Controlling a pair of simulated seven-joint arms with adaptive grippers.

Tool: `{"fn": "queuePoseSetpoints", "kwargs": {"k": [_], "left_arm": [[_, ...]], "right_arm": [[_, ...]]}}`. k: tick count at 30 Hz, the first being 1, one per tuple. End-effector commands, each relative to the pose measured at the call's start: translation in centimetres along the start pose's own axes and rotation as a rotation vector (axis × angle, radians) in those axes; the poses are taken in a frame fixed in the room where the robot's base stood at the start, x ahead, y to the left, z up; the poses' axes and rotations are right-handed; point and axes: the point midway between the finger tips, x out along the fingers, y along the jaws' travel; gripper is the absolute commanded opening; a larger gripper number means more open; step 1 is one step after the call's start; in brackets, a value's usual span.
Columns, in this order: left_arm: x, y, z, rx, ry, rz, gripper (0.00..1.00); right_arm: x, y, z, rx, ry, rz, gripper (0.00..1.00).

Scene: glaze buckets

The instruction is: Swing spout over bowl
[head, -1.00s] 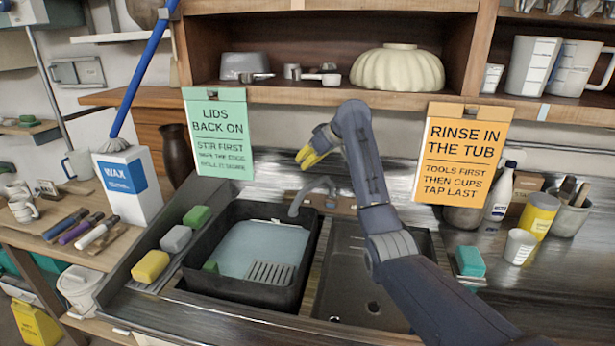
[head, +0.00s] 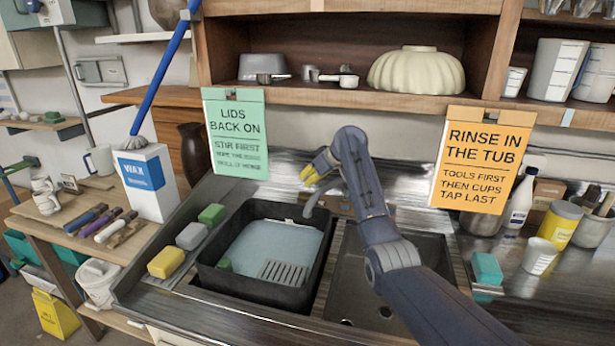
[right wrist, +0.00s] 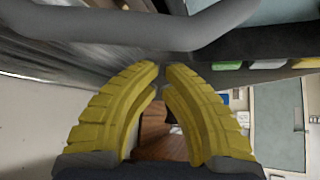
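The grey curved spout (head: 322,192) stands at the back of the sink. Its tip points left and down, and in the head view it overlaps the back right corner of the dark tub (head: 205,262), which holds pale water. The empty right sink bowl (head: 350,290) is beside the tub, partly hidden by my right arm. My right gripper (head: 317,168) has yellow fingers just behind and above the spout. In the right wrist view the fingertips (right wrist: 161,68) are together with nothing between them. The spout (right wrist: 130,35) crosses in front of them, seemingly apart. My left gripper is out of view.
A green sign (head: 237,140) and an orange sign (head: 480,160) hang from the shelf edge on either side of my right arm. Sponges (head: 190,236) line the sink's left ledge. A wax box (head: 146,182) stands left; cups and a bottle (head: 520,200) stand right.

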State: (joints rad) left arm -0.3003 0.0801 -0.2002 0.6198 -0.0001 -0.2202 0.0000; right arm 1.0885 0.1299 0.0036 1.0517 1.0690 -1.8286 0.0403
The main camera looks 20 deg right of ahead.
Motion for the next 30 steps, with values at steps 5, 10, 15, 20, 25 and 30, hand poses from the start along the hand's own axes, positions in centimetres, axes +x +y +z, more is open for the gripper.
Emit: {"fn": "queuePoseSetpoints", "kwargs": {"k": [5,10,15,20,25,30], "left_arm": [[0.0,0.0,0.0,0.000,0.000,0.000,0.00],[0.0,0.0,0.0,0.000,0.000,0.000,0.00],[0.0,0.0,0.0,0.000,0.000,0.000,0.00],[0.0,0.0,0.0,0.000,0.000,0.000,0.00],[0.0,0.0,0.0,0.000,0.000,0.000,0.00],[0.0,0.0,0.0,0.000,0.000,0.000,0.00]], "right_arm": [[-0.6,-0.1,1.1,0.000,0.001,-0.001,0.00],[-1.1,0.0,1.8,0.000,0.001,0.000,0.00],[-1.3,-0.1,2.2,-0.001,0.000,-0.001,0.00],[-1.4,0.0,2.2,0.000,0.000,-0.001,0.00],[-1.4,-0.1,2.2,-0.001,0.000,-0.001,0.00],[-1.1,-0.8,1.8,-0.022,0.000,-0.021,0.00]]}}
